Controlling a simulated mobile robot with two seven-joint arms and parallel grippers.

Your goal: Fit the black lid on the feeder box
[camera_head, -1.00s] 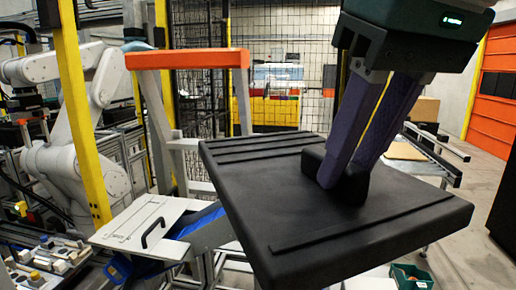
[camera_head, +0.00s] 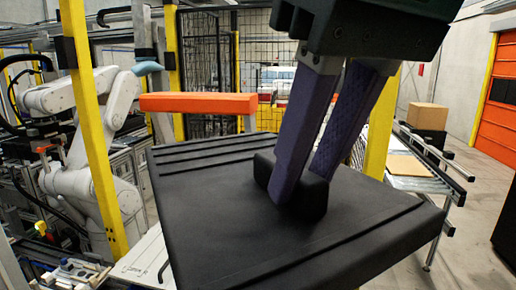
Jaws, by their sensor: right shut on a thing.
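The black lid (camera_head: 215,215) is a wide, flat slab with raised ribs and a block-shaped handle (camera_head: 314,200) on top. It fills the lower middle of the head view and is held up in the air, slightly tilted. My right gripper (camera_head: 300,182) comes down from above, and its two purple fingers are closed on the handle. I cannot pick out the feeder box for certain; the lid hides much of what lies below and behind it. My left gripper is not in view.
An orange-topped frame (camera_head: 198,102) stands behind the lid. A yellow post (camera_head: 92,140) and a white robot arm (camera_head: 95,185) are at the left. A white panel (camera_head: 146,262) shows partly at the lid's left edge. A conveyor (camera_head: 432,150) with a cardboard box (camera_head: 427,116) is at the right.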

